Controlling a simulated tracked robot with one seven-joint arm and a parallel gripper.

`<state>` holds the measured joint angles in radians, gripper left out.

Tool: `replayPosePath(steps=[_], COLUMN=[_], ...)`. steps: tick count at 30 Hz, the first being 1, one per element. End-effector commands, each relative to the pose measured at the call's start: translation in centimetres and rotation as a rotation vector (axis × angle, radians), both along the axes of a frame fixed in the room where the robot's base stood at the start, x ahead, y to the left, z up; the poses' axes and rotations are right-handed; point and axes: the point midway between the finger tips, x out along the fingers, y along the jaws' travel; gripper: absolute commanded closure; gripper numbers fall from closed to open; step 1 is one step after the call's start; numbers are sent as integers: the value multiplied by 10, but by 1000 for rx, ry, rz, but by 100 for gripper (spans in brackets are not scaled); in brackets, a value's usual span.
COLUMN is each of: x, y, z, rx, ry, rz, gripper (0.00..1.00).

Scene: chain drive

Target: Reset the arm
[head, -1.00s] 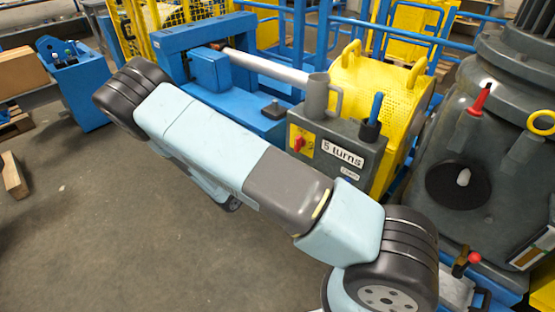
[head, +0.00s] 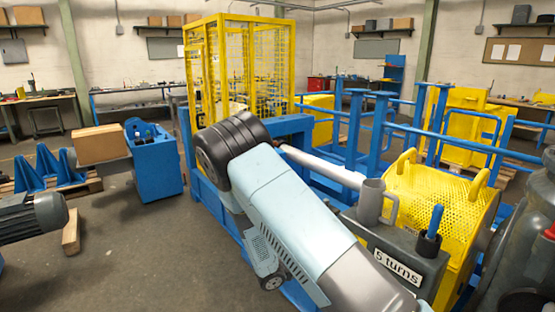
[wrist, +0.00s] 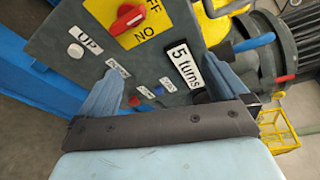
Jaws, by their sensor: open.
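My gripper (wrist: 165,80) shows in the wrist view with its two blue-grey fingers wide apart and nothing between them. It is in front of a dark grey control box (wrist: 80,25), which carries a red rotary switch on a yellow ON/OFF plate (wrist: 150,30), a "5 turns" label (wrist: 186,66) and small buttons. I cannot tell if the fingers touch the box. In the head view, my pale blue arm crosses the middle and hides part of the control box (head: 395,240).
A blue cart (head: 157,165) stands left. Open floor (head: 150,250) lies left of my arm.

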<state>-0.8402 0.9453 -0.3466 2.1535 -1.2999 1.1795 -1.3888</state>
Motion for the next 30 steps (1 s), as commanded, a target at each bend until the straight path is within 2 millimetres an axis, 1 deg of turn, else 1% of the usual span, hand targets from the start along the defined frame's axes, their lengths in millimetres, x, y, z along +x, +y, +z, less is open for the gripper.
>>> replayPosePath(steps=[1, 3, 15, 21, 30], x=[-2, -7, -42, -62, -96], y=[-6, -13, -47, -60, -75], z=[13, 26, 98, 133, 183], rx=[51, 117, 460, 611, 812], ry=[-44, -105, -468, -656, -941], rz=[-46, -110, -482, -674, -966], gripper=[0, 0, 0, 0, 0])
